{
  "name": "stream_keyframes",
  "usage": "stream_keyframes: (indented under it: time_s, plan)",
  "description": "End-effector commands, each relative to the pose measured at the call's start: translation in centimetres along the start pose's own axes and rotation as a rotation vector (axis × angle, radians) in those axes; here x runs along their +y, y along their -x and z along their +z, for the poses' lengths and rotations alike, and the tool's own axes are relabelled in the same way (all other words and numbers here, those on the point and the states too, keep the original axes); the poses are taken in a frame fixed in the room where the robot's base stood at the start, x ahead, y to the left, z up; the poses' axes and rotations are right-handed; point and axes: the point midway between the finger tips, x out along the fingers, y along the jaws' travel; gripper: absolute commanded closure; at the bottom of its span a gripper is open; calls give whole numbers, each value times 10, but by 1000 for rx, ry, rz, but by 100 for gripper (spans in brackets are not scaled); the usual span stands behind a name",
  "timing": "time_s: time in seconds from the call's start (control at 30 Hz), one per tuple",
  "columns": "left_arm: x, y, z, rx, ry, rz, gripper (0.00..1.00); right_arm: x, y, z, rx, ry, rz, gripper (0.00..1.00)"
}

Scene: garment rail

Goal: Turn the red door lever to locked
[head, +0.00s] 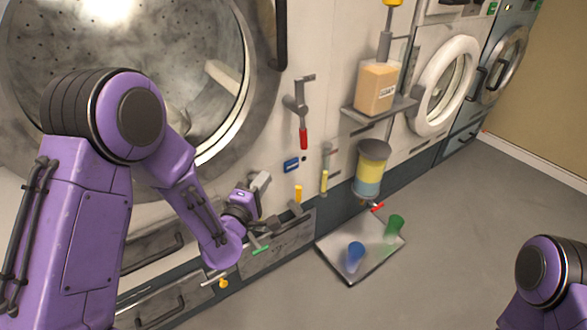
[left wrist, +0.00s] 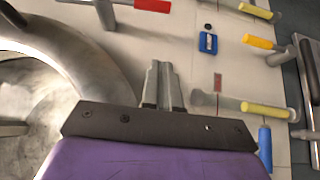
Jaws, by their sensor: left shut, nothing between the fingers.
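The red door lever (head: 303,138) is on the machine front, right of the big round door. Its grey arm hangs from a grey bracket, and the red grip points down in the head view. In the left wrist view the red grip (left wrist: 152,5) shows at the top edge, partly cut off. My left gripper (head: 262,180) is below and left of the lever, apart from it. Its grey fingers (left wrist: 161,72) are together with nothing between them. My right gripper is out of view.
A blue tag (head: 291,165) sits below the lever, with yellow-gripped levers (head: 298,193) nearby. A shelf (head: 380,109) with an orange container is at right. A tray (head: 340,262) with blue and green cups is on the floor. Floor at right is clear.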

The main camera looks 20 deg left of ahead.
Motion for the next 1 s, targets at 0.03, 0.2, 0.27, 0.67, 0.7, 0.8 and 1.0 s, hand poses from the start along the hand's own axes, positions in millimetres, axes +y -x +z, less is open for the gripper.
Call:
stream_keyframes:
  time_s: [0.03, 0.2, 0.27, 0.67, 0.7, 0.8, 1.0]
  plan:
    - [5, -3, 1, -9, 25, 27, 100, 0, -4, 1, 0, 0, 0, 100]
    - [10, -4, 2, -12, 34, 31, 100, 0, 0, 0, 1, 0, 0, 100]
    - [10, -4, 2, -12, 33, 30, 100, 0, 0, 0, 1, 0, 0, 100]
    - [11, -56, 3, -12, 30, 30, 100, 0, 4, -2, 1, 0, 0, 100]
    - [11, -65, 3, -11, 30, 30, 100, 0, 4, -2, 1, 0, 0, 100]
    - [11, -87, 3, -11, 29, 28, 100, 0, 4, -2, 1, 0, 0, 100]
    - [12, -118, 19, -14, 29, 27, 100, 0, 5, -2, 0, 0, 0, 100]
